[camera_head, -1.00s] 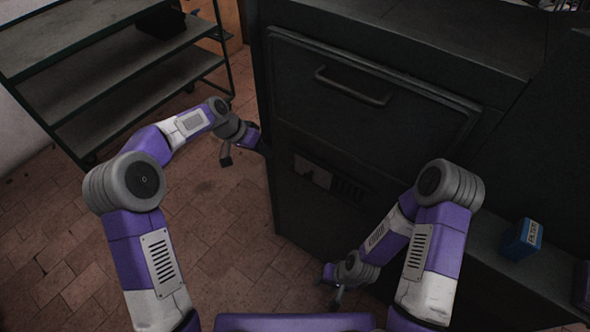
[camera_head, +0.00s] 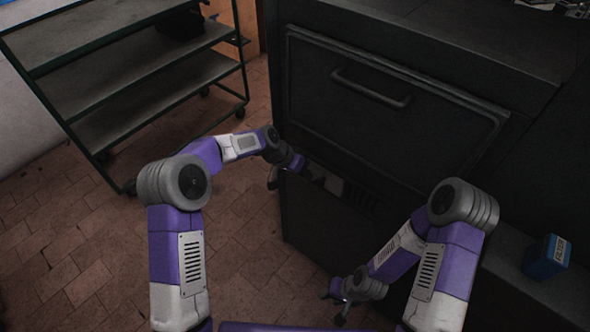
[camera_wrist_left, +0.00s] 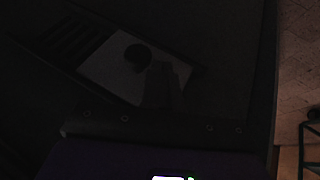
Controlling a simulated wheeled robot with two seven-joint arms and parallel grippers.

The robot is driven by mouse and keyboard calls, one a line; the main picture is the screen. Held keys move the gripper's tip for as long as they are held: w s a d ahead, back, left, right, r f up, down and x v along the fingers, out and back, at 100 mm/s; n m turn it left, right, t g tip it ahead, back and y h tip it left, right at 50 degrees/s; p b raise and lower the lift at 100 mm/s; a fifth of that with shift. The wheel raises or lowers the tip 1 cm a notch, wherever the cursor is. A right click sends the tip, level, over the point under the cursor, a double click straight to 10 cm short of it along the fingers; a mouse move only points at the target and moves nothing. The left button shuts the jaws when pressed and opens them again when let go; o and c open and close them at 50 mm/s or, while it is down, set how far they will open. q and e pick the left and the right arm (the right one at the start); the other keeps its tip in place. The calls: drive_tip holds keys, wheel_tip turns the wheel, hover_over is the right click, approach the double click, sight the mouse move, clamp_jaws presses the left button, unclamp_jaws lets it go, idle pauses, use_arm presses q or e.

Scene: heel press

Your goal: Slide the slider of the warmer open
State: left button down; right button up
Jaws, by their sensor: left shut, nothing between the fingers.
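The warmer (camera_head: 390,120) is a dark cabinet with a bar-handled door. Below its door is a low vent panel with a pale plate (camera_head: 328,182) and dark slots (camera_head: 362,198). In the left wrist view the pale plate (camera_wrist_left: 108,72) carries a dark round knob (camera_wrist_left: 138,57), which I take for the slider's. Slots (camera_wrist_left: 72,35) lie to its upper left. My left gripper (camera_head: 295,168) is shut and empty at the panel's left end; contact cannot be told. My right gripper (camera_head: 340,300) hangs low in front of the warmer, its jaws unclear.
A dark shelf rack (camera_head: 130,85) stands at the left, with tiled floor (camera_head: 75,245) between it and the warmer. A blue box (camera_head: 547,257) sits on a dark ledge at the right. The door handle (camera_head: 370,88) juts out above the panel.

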use_arm(q)
drive_tip(key=shift+s+d, duration=0.1)
drive_tip(key=shift+d, duration=0.15)
use_arm(e)
drive_tip(key=shift+f, duration=0.1)
use_arm(q)
drive_tip(key=s+d, duration=0.7)
drive_tip(key=d, duration=0.3)
drive_tip(key=shift+s+b, duration=0.25)
drive_tip(key=shift+b, duration=0.15)
use_arm(e)
drive_tip(key=shift+f, duration=0.35)
use_arm(q)
drive_tip(key=shift+d, duration=0.15)
